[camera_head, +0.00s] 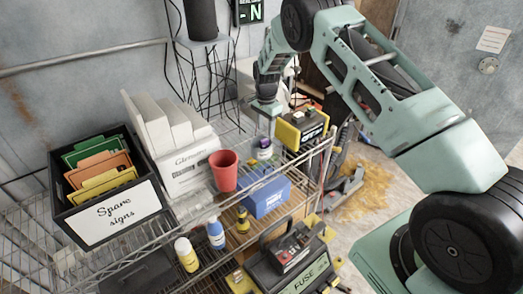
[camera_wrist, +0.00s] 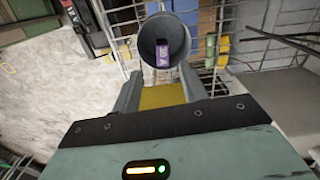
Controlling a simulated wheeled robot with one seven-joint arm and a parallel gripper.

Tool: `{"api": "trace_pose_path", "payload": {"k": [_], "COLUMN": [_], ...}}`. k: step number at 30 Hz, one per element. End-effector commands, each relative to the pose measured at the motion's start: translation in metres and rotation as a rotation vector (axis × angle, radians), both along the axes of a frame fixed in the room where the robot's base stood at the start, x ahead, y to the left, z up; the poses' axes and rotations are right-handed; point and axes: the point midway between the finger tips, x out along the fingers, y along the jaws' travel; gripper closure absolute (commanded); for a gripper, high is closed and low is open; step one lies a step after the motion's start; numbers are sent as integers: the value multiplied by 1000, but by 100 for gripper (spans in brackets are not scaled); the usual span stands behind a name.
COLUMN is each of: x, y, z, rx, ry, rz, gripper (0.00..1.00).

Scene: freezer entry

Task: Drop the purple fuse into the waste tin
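The waste tin (camera_wrist: 143,48) is a grey round tin seen mouth-on in the wrist view, just beyond my fingertips. The purple fuse (camera_wrist: 162,54), marked 20 A, shows within the tin's mouth, apart from my fingers; its exact depth is hard to tell. In the head view a small grey tin (camera_head: 264,156) with purple at its top (camera_head: 264,143) stands on the shelf below my gripper (camera_head: 266,107). In the wrist view my gripper (camera_wrist: 160,78) has its fingers spread, with nothing held between them.
A red cup (camera_head: 224,171), a blue box (camera_head: 267,194) and a yellow-black device (camera_head: 302,128) stand close by on the wire rack. A black bin of spare signs (camera_head: 110,212) and a white carton (camera_head: 187,171) are to the left.

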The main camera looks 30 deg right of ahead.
Motion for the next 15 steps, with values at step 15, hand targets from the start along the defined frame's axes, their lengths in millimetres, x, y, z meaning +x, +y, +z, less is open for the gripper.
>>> {"api": "trace_pose_path", "payload": {"k": [15], "x": [1], "y": [0], "z": [32], "rx": [-1], "ry": [-5], "rz": [0], "gripper": [57]}}
